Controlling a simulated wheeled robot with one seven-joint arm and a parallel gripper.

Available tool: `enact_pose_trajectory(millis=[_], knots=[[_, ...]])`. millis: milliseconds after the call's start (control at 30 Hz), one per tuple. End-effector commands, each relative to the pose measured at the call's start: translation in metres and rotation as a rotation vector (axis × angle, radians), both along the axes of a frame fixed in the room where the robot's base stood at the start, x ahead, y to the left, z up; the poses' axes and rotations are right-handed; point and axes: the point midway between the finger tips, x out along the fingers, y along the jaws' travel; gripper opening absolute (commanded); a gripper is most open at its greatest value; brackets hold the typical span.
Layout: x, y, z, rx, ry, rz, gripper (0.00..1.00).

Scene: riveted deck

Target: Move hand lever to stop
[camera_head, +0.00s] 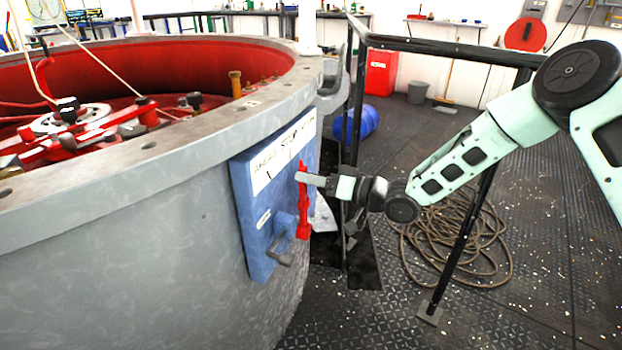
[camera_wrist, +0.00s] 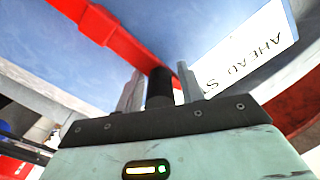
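The hand lever (camera_head: 303,206) is a red bar on the blue panel (camera_head: 252,219), which is fixed to the side of a grey drum. It stands nearly upright in the head view. A white label (camera_head: 284,153) above it reads "AHEAD" and "STOP"; the rest is hard to read. In the wrist view the red lever bar (camera_wrist: 117,38) runs diagonally, and its black grip (camera_wrist: 160,87) sits between my fingers. My gripper (camera_head: 312,179) is at the lever's upper end. The label (camera_wrist: 244,52) shows at right.
The grey drum (camera_head: 150,215) with a red interior fills the left. A dark handle (camera_head: 280,252) juts from the panel's lower part. A black railing (camera_head: 440,48) with posts stands behind my arm. A coiled rope (camera_head: 465,240) lies on the deck, and a blue barrel (camera_head: 357,124) lies behind.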

Motion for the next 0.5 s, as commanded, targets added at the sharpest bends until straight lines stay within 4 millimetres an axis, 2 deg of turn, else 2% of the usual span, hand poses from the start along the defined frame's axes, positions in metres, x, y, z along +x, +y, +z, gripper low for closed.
enact_pose_trajectory(millis=[333, 500], knots=[[-0.001, -0.002, 0.000, 0.000, -0.001, 0.000, 0.46], [-0.008, -0.018, 0.001, -0.002, 0.000, -0.001, 0.46]])
